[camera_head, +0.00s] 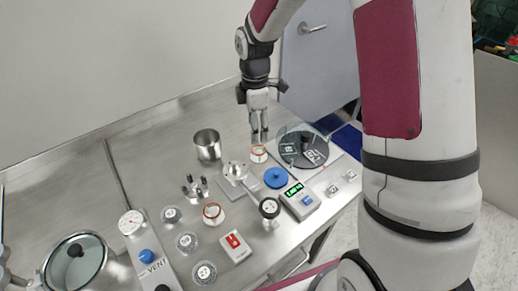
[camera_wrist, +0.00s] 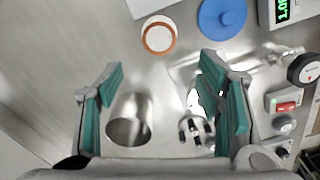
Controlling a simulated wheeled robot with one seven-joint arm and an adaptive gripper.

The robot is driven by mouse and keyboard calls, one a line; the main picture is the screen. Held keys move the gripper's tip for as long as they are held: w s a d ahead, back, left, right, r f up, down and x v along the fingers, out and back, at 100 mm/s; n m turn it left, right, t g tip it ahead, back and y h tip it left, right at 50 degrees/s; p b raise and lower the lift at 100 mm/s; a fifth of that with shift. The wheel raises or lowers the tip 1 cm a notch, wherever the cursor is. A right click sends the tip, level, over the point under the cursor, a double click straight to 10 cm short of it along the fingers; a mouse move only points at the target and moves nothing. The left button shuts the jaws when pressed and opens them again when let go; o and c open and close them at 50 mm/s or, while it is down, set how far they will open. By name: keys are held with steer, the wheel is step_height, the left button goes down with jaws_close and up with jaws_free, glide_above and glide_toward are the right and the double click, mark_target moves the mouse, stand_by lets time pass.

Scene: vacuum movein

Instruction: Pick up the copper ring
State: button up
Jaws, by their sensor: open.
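A small copper-coloured ring (camera_head: 258,149) lies on a white round piece on the steel bench, left of the blue disc. The copper ring also shows at the top middle of the wrist view (camera_wrist: 158,37). I cannot tell which one the task names. My gripper (camera_head: 259,137) points down just above and behind the first ring. Its teal-padded fingers (camera_wrist: 163,78) are spread apart with nothing between them.
A steel cup (camera_head: 207,146) stands left of my gripper, and a blue disc (camera_head: 276,177) lies to its right. A metal fitting (camera_head: 235,171), a green-display box (camera_head: 300,200) and a dark disc under clear glass (camera_head: 304,148) are close by. The back left bench is clear.

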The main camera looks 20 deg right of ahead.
steer(key=shift+d+f+p, duration=0.2)
steer(key=shift+f+p, duration=0.25)
steer(key=shift+f, duration=3.3)
steer(key=shift+f, duration=0.25)
steer(key=c, duration=0.9)
